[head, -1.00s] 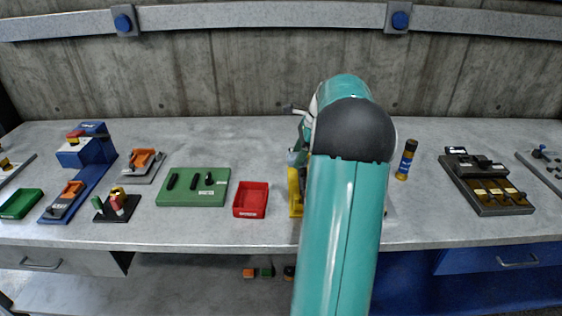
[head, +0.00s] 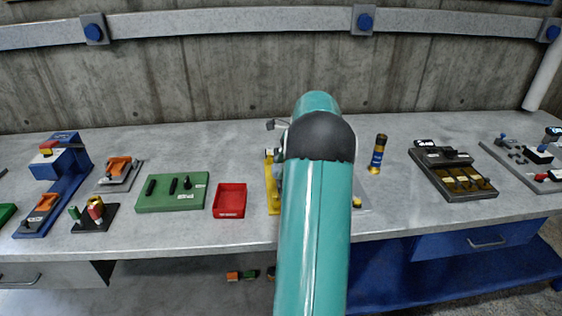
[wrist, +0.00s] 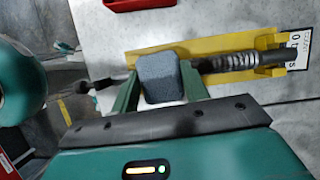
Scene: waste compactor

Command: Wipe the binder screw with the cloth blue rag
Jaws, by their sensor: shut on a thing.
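My gripper (wrist: 160,84) is shut on the blue rag (wrist: 161,76), a grey-blue block-shaped pad between its two green fingers in the wrist view. The binder screw (wrist: 236,61) is a dark threaded rod lying along a yellow holder (wrist: 200,44), just right of the rag. The rag is at the left end of the visible thread; I cannot tell whether they touch. In the head view my arm hides the gripper, the rag and most of the screw; part of the yellow holder (head: 269,184) shows.
A red tray (head: 229,201) and a green board (head: 172,192) are left of the holder. A dark-and-yellow cylinder (head: 377,154) stands to the right, with a dark tray of yellow parts (head: 455,172) beyond. A count label (wrist: 298,45) is at the holder's right end.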

